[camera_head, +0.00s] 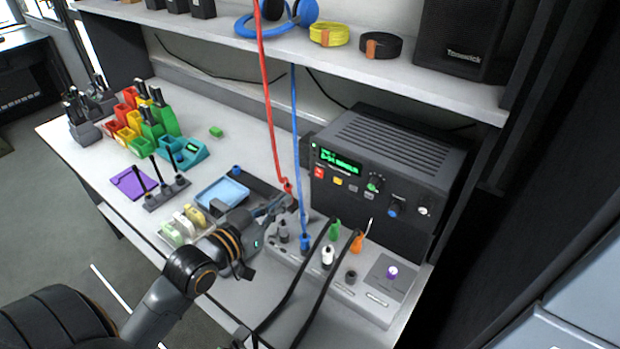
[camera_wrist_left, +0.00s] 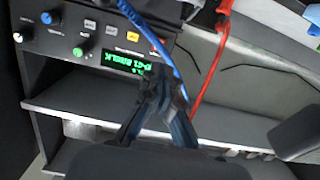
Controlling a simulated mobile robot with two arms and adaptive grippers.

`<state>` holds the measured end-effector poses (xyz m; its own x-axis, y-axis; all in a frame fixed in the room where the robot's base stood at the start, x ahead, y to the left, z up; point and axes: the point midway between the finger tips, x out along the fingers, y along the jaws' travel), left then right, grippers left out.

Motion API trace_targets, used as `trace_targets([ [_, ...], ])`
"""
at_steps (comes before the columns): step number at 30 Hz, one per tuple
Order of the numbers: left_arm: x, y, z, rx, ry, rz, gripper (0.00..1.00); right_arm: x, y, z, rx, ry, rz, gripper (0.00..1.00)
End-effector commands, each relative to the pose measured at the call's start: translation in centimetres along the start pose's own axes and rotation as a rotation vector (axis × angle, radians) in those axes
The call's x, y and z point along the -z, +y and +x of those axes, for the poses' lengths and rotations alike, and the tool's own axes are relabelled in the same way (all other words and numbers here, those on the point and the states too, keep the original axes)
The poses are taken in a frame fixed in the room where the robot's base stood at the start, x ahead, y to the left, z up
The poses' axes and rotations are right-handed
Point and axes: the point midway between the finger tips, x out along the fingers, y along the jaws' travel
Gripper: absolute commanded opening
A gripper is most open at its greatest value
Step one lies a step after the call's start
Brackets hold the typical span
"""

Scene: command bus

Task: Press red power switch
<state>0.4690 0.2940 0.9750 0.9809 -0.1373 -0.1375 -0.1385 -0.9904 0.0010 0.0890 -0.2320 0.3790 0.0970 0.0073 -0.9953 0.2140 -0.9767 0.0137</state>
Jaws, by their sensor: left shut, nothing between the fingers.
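The red power switch (camera_head: 319,172) is a small red square button at the left of the black radio's front, under its green display (camera_head: 339,161). My left gripper (camera_head: 286,203) is shut and empty, in front of and to the lower left of the switch in the head view. In the left wrist view its fingertips (camera_wrist_left: 162,84) appear close below the switch in the picture; whether they touch anything cannot be told. My right gripper is not in view.
A red cable (camera_head: 267,110) and a blue cable (camera_head: 296,150) hang from the shelf beside the radio (camera_head: 385,170), near my fingers. A grey patch panel (camera_head: 372,303) with plugs stands in front. A blue tray (camera_head: 222,193) and colored bins (camera_head: 125,115) lie left.

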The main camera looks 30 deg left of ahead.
Motion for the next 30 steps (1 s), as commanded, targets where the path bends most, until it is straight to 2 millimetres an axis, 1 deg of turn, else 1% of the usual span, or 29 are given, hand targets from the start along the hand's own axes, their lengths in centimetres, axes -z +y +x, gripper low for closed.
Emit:
trace_targets([
  [1, 0.3, -0.1, 1.1, 0.001, 0.004, 0.0, 0.0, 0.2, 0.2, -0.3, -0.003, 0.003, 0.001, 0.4],
  [9, 0.3, 0.0, 6.4, 0.0, 0.002, -0.001, 0.0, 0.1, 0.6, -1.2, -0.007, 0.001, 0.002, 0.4],
  [15, 0.2, 0.0, 9.4, 0.0, 0.0, 0.0, 0.0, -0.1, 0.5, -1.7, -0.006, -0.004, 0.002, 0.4],
  [18, 0.1, 0.0, 10.2, 0.0, 0.0, 0.001, 0.0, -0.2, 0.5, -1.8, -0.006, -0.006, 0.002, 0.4],
  [21, 0.0, 0.0, 10.6, -0.001, -0.001, 0.002, 0.0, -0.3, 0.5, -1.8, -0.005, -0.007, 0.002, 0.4],
  [30, -0.1, 0.0, 10.7, 0.0, -0.001, 0.002, 0.0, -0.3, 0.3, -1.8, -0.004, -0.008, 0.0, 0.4],
])
